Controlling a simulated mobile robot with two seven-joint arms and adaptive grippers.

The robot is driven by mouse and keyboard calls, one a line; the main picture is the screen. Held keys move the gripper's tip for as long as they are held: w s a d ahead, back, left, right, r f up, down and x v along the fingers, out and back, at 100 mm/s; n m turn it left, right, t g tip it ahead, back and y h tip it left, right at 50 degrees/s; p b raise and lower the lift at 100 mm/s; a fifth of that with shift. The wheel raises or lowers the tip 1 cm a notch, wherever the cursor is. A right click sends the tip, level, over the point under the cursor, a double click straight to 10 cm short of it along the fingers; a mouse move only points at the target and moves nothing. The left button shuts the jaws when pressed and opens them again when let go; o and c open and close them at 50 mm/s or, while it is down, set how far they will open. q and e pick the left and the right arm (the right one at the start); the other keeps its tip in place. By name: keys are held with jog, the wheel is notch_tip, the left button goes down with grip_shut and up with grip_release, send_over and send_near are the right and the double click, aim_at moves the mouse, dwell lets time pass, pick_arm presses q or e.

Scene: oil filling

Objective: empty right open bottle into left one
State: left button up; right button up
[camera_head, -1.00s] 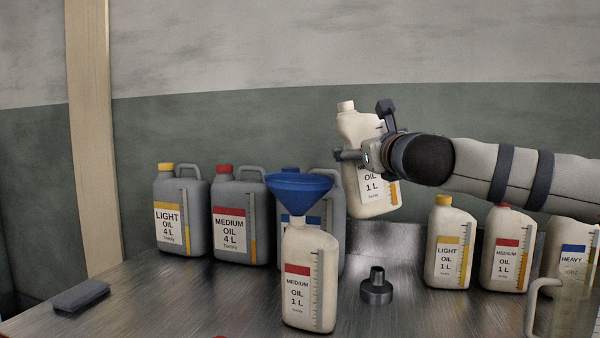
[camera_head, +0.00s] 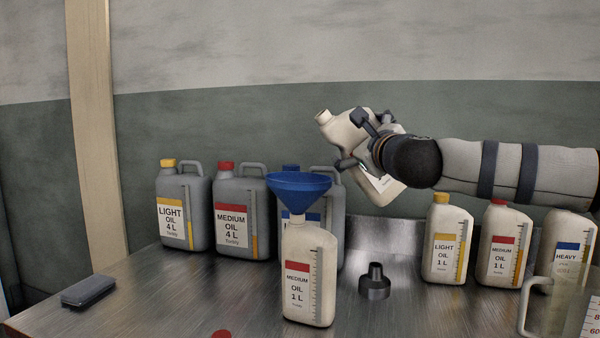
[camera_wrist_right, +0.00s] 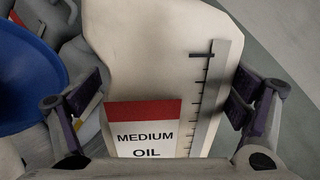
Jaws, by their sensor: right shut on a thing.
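My right gripper (camera_head: 358,140) is shut on a cream 1 L bottle (camera_head: 345,130) and holds it in the air, tilted with its neck to the upper left. In the right wrist view this bottle (camera_wrist_right: 150,60) sits between the fingers (camera_wrist_right: 165,100) and its label reads medium oil. The other open bottle, a cream medium oil 1 L bottle (camera_head: 309,270), stands upright on the table with a blue funnel (camera_head: 299,186) in its neck. The held bottle's mouth is above and to the right of the funnel, apart from it. The funnel's edge (camera_wrist_right: 25,80) shows in the right wrist view. My left gripper is not in view.
Several grey 4 L cans (camera_head: 184,215) stand behind on the left. Capped 1 L bottles (camera_head: 447,245) and a clear jug (camera_head: 560,300) stand on the right. A small dark spout piece (camera_head: 375,285) and a dark block (camera_head: 89,291) sit on the metal table (camera_head: 170,300).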

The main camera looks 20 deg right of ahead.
jog(key=shift+s+r+n, duration=0.15)
jog(key=shift+r+n, duration=0.2)
jog(key=shift+n, duration=0.15)
jog(key=f, duration=0.1)
jog(key=f+n, duration=0.1)
jog(key=shift+w+d+f+b, duration=0.15)
jog(key=shift+w+f+b, duration=0.15)
jog(key=shift+f+b, duration=0.05)
jog(key=shift+s+d+r+n, duration=0.1)
jog(key=shift+s+r+n, duration=0.1)
jog(key=shift+r+n, duration=0.1)
jog(key=shift+s+f, duration=0.1)
jog(key=shift+f, duration=0.05)
jog(key=shift+s+n, duration=0.1)
jog(key=shift+n, duration=0.4)
jog(key=shift+w+d+n, duration=0.15)
jog(key=shift+w+n, duration=0.05)
jog(key=shift+n, duration=0.4)
jog(key=shift+s+f+y, duration=0.1)
jog(key=shift+y, duration=0.2)
jog(key=shift+r+n+p, duration=0.2)
jog(key=shift+n+p, duration=0.1)
jog(key=shift+n, duration=0.1)
jog(key=shift+f, duration=0.25)
jog(key=shift+r, duration=0.1)
jog(key=shift+r+n, duration=0.1)
jog(key=shift+n, duration=0.2)
